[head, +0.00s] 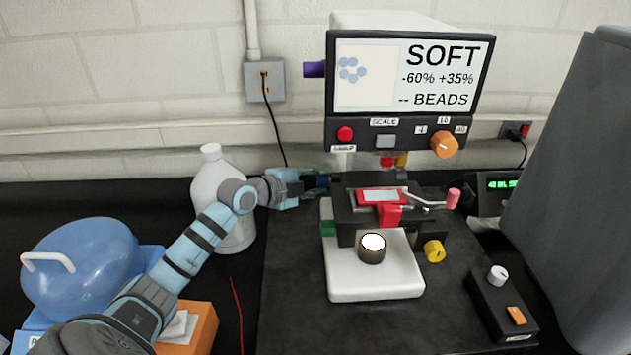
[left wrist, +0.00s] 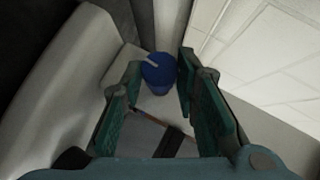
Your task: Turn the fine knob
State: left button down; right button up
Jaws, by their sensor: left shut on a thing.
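A machine with a screen (head: 412,75) reading "SOFT -60% +35% -- BEADS" stands on the black bench. A dark blue knob (head: 323,181) sticks out on the left of its stage (head: 345,205). I take it as the fine knob. My left gripper (head: 312,184) reaches it from the left and is shut on it. In the left wrist view the blue knob (left wrist: 158,74), with a pale line on its face, sits between the fingertips. A green knob (head: 328,228) sits lower left, and a yellow knob (head: 434,251) lower right. My right gripper is not in view.
A white jug (head: 217,180) stands behind my left arm. A blue rounded container (head: 85,265) and an orange box (head: 203,325) are at the left. A black control box (head: 500,305) lies at the right, near a tall grey shape (head: 575,180).

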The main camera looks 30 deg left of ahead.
pick_arm(q)
jog(key=c, duration=1.2)
grip_release()
jog(key=shift+f, duration=0.15)
jog(key=shift+c, duration=0.2)
notch_tip(320, 180, up, 10)
jog(key=shift+a, duration=0.15)
